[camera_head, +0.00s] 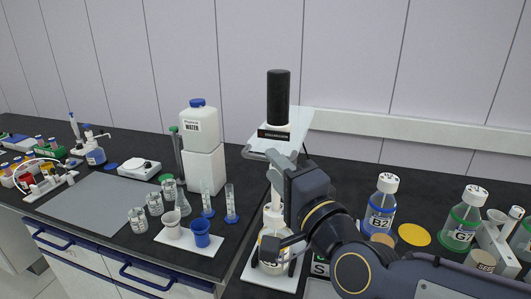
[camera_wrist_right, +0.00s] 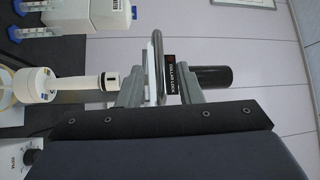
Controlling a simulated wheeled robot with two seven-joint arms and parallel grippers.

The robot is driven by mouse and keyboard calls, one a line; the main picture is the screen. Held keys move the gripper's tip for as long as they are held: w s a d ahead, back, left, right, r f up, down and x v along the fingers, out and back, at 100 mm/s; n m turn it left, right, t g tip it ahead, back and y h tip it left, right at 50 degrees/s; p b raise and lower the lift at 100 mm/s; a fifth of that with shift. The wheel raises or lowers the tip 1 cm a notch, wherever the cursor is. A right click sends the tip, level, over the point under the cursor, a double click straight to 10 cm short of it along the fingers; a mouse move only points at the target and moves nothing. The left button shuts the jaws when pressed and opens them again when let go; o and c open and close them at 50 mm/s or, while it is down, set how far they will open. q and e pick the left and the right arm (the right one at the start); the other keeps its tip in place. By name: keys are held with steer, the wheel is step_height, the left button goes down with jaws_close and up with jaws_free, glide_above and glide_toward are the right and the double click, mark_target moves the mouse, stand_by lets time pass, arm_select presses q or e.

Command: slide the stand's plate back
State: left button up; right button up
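The stand's plate (camera_head: 298,122) is a pale, see-through panel in the head view, with a black cylinder (camera_head: 278,97) and a dark "COLLAR LOCK" label above its front edge. My right gripper (camera_head: 280,160) is at this handle. In the right wrist view its two grey fingers (camera_wrist_right: 160,92) are apart, one on each side of the handle, with visible gaps. My arm hides much of the stand below. My left gripper is not in view.
A white-capped bottle (camera_head: 272,218) stands below my right gripper on a white base. A water canister (camera_head: 199,120) on a white block, cylinders and blue and white cups (camera_head: 201,233) stand left. Bottles (camera_head: 382,198) stand right. A wall rail (camera_head: 400,127) runs behind.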

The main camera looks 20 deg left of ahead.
steer(key=p+x, duration=0.1)
steer(key=x, duration=0.3)
steer(key=shift+w, duration=0.1)
jaws_close()
